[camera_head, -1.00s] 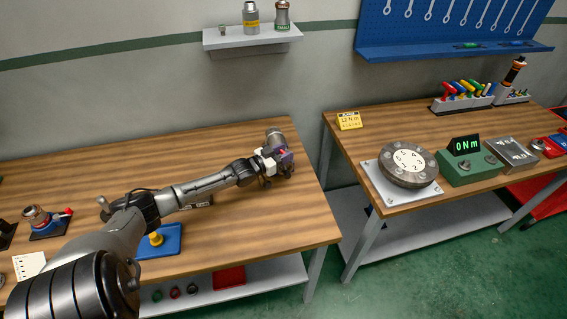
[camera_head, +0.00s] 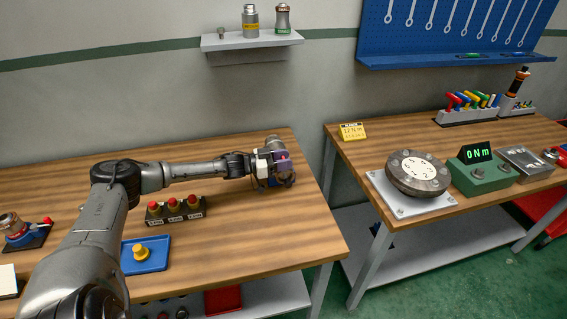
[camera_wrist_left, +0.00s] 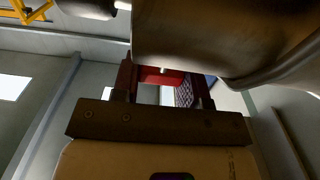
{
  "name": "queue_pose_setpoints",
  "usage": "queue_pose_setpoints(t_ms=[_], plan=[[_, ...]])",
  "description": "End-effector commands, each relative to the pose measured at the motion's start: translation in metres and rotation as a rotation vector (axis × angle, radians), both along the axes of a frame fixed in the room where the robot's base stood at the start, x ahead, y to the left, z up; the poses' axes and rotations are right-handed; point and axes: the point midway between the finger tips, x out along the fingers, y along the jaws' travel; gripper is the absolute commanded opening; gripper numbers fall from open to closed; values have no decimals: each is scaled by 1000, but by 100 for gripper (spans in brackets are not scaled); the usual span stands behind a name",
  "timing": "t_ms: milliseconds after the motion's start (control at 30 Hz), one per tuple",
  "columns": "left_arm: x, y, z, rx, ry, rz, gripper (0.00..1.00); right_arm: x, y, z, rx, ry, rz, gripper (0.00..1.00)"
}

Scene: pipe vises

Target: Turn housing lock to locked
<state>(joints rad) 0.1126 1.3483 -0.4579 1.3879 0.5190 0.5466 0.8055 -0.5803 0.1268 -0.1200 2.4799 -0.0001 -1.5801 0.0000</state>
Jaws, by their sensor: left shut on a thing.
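A grey metal housing (camera_head: 274,142) stands near the right end of the left wooden bench, partly behind my left gripper (camera_head: 284,172). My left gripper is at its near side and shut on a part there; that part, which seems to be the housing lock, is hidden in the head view. In the left wrist view the dark red fingers (camera_wrist_left: 162,78) reach up to a large curved metal body (camera_wrist_left: 225,35), close in front of the camera. The lock's angle cannot be read. My right gripper is not in view.
A small vise (camera_head: 18,232) is at far left.

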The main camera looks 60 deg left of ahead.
Motion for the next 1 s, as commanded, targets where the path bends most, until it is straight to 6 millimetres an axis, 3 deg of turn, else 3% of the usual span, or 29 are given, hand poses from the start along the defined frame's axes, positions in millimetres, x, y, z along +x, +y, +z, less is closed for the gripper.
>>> queue_pose_setpoints(t_ms=[300, 333, 567, 1000], plan=[[0, -1, 2, 0, -4, -3, 17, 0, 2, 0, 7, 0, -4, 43], [1, -1, 2, -1, -5, -3, 43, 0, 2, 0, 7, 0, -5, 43], [0, -1, 1, 0, -3, -2, 65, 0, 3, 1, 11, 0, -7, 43], [-7, 2, 1, 1, 2, -1, 66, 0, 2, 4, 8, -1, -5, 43]])
